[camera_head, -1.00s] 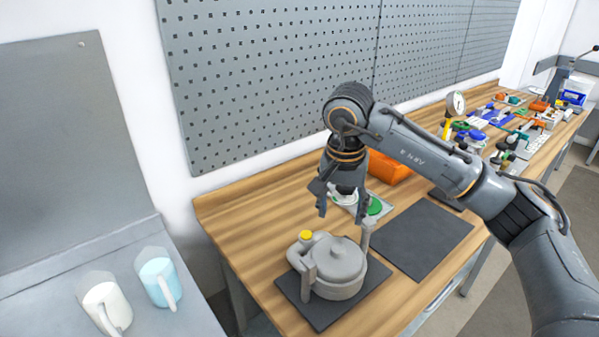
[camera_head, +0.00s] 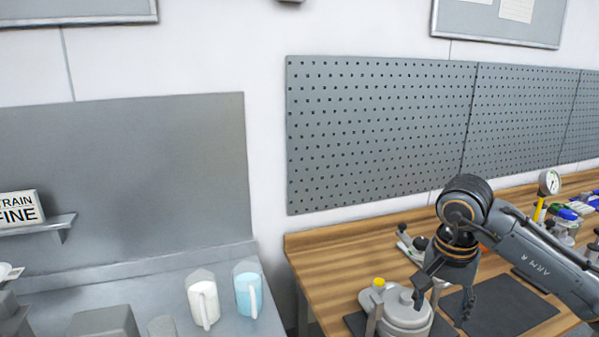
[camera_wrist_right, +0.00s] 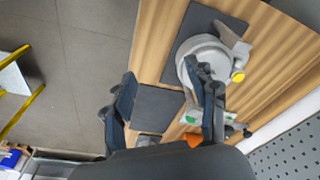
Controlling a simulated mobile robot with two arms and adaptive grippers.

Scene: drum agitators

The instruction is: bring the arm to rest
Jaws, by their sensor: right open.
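My right arm (camera_head: 535,255) comes in from the right over the wooden bench in the head view. My right gripper (camera_head: 446,305) is open and points down, just right of a grey lidded pot (camera_head: 405,312) with a yellow cap. In the right wrist view, the open fingers of the right gripper (camera_wrist_right: 165,108) show with nothing between them. The pot (camera_wrist_right: 205,52) sits on a dark mat there, beyond one finger. My left gripper is in neither view.
A white jug (camera_head: 203,303) and a light blue jug (camera_head: 247,292) stand on the grey counter at left. A second dark mat (camera_head: 505,305) lies on the bench. A gauge (camera_head: 548,183) and small parts stand at the right. A pegboard (camera_head: 375,130) hangs behind.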

